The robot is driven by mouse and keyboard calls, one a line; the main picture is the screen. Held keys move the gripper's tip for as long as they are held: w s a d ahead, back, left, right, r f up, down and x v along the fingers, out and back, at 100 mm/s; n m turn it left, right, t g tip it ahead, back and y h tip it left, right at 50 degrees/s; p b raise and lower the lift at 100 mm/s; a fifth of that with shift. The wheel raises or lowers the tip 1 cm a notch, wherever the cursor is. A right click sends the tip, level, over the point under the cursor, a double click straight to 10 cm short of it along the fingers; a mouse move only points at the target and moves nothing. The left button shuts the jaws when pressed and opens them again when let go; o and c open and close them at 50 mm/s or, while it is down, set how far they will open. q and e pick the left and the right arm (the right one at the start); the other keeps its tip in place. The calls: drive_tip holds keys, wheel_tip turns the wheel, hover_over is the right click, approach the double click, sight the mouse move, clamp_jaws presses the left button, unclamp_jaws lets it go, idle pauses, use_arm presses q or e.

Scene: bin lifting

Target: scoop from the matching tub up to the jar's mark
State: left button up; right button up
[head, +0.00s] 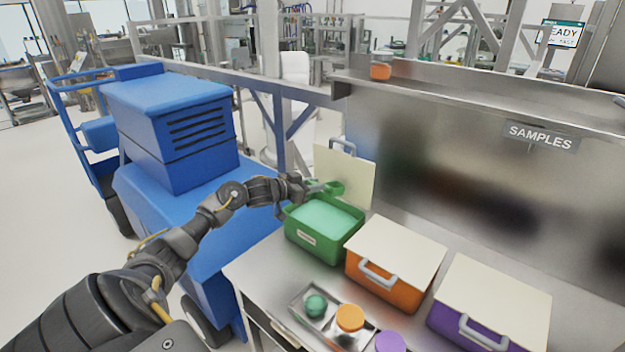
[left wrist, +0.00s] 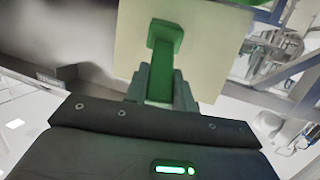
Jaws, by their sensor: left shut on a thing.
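My left gripper (head: 310,187) is shut on the handle of a green scoop (head: 335,188), just above the back left part of the green tub (head: 318,246). In the left wrist view the scoop (left wrist: 164,50) stands between the grey fingers. The green tub is open and holds pale green contents; its cream lid (head: 352,178) stands upright behind it. A small jar with green in it (head: 315,305) sits in a metal tray (head: 299,299) in front of the tubs. Its mark is too small to make out. My right gripper is out of view.
An orange tub (head: 385,290) and a purple tub (head: 450,322) stand to the right, both with cream lids on. Round orange (head: 349,318) and purple (head: 390,342) tops show beside the jar. A steel back wall (head: 440,150) rises behind; a blue machine (head: 170,120) stands left.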

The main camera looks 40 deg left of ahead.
use_arm(q)
drive_tip(key=shift+w+r+g+y+p, duration=0.25)
drive_tip(key=shift+g+p, duration=0.35)
drive_tip(key=shift+p, duration=0.4)
drive_tip(key=shift+w+r+g+y+p, duration=0.15)
drive_tip(key=shift+r+g+p, duration=0.15)
drive_tip(key=shift+g+p, duration=0.5)
wheel_tip(320, 180, down, 2)
drive_tip(key=shift+d+f+b, duration=0.1)
drive_tip(key=shift+f+b, duration=0.1)
drive_tip(key=shift+b, duration=0.5)
wheel_tip(320, 180, down, 10)
drive_tip(key=b, duration=0.7)
drive_tip(key=shift+b, duration=0.4)
drive_tip(key=shift+r, duration=0.15)
